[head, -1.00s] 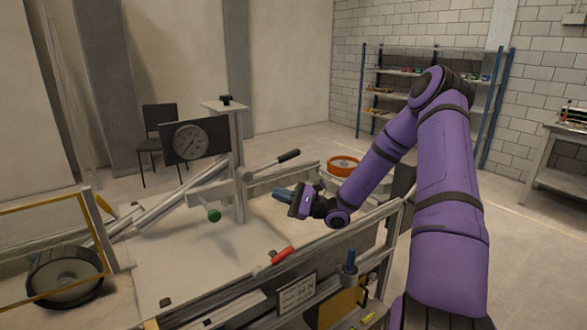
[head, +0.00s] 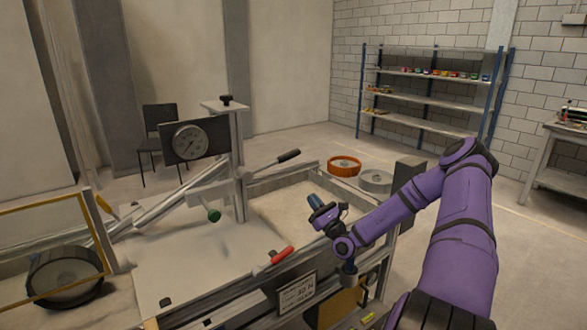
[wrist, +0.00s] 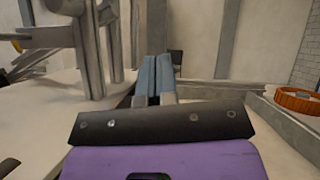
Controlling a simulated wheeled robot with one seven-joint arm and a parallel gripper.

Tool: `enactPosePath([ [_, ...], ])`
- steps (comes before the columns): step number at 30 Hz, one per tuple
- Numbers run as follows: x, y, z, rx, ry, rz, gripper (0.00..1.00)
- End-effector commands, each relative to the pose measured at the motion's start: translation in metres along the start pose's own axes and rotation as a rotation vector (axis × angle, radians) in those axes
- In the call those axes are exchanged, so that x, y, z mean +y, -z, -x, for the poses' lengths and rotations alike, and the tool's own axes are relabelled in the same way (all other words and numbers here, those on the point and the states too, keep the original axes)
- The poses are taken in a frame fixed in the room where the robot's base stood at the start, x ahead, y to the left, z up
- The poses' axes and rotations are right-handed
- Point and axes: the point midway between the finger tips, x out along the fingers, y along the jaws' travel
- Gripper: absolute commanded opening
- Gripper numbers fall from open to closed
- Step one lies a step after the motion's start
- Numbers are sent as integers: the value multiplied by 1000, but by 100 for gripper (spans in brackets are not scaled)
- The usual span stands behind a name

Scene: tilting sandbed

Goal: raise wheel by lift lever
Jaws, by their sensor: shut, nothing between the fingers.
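A lever with a black grip (head: 288,156) slants up to the right from the rig's upright post. A red-handled lever (head: 282,255) lies by the front rail, and a green knob (head: 214,215) hangs below the post; I cannot tell which is the lift lever. A dark wheel (head: 65,275) stands at the far left, behind a yellow frame. My gripper (head: 314,200) is shut and empty above the front right of the sandbed (head: 280,205), apart from all levers. Its blue fingers (wrist: 156,76) point forward in the wrist view.
A round dial (head: 189,142) is mounted beside the post. An orange ring (head: 344,165) and a grey disc (head: 375,181) are behind the bed's right end. Shelves stand at the back.

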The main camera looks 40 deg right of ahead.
Motion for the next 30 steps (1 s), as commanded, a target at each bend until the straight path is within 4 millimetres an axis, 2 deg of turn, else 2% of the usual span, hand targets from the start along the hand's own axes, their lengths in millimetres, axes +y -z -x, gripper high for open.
enactPosePath([
  [5, 0, 0, -1, 0, -2, 0, 0],
  [10, 0, 0, -15, -1, -3, 1, 0],
  [25, 1, -1, -105, -2, -3, 1, 0],
  [30, 0, -20, -119, -2, -3, 1, 0],
])
